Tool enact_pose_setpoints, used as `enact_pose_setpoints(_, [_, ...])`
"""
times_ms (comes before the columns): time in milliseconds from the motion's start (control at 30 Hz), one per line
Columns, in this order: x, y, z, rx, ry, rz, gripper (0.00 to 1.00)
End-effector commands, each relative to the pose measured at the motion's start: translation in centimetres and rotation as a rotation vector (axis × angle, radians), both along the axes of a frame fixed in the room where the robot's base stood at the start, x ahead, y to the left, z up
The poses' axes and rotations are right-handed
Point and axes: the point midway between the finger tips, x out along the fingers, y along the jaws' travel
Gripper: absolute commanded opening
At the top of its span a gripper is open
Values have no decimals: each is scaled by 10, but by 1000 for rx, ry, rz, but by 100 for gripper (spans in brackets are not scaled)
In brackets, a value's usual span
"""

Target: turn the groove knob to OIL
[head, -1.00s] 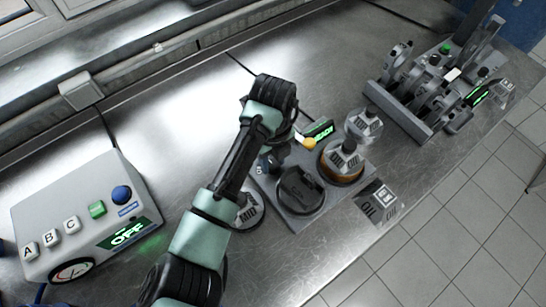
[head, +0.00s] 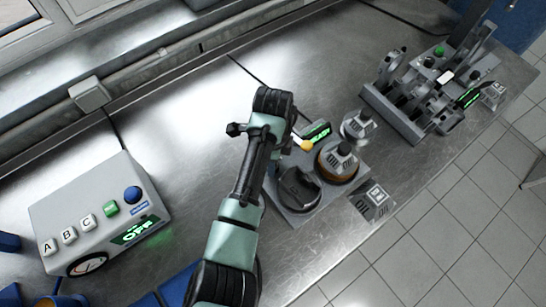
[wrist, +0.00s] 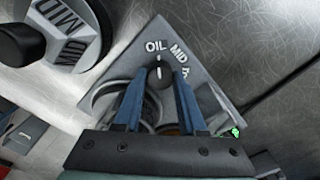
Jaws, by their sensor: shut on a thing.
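The groove knob (wrist: 160,76) is a small dark round knob with a white pointer line, on a grey plate (wrist: 130,62). The labels OIL, MID and a third, partly hidden one sit around it. The white line points up, at about the OIL label (wrist: 156,46). My gripper (wrist: 159,84) has its two blue fingers on either side of the knob and is shut on it. In the head view my arm hides the knob and the fingertips; the plate (head: 293,218) shows beside the arm.
A grey disc lettered MID (wrist: 75,35) with a black handle lies near the plate. Two lettered parts (head: 337,160) (head: 357,126) stand on or by the plate. A control box (head: 95,215) reading OFF is at left, a lever fixture (head: 425,95) at upper right.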

Motion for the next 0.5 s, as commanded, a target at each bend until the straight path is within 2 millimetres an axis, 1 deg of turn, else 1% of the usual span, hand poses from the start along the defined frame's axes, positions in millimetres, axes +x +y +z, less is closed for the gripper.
enact_pose_setpoints(200, [0,0,1,1,-1,59,0])
enact_pose_setpoints(500, [1,1,1,1,-2,78,0])
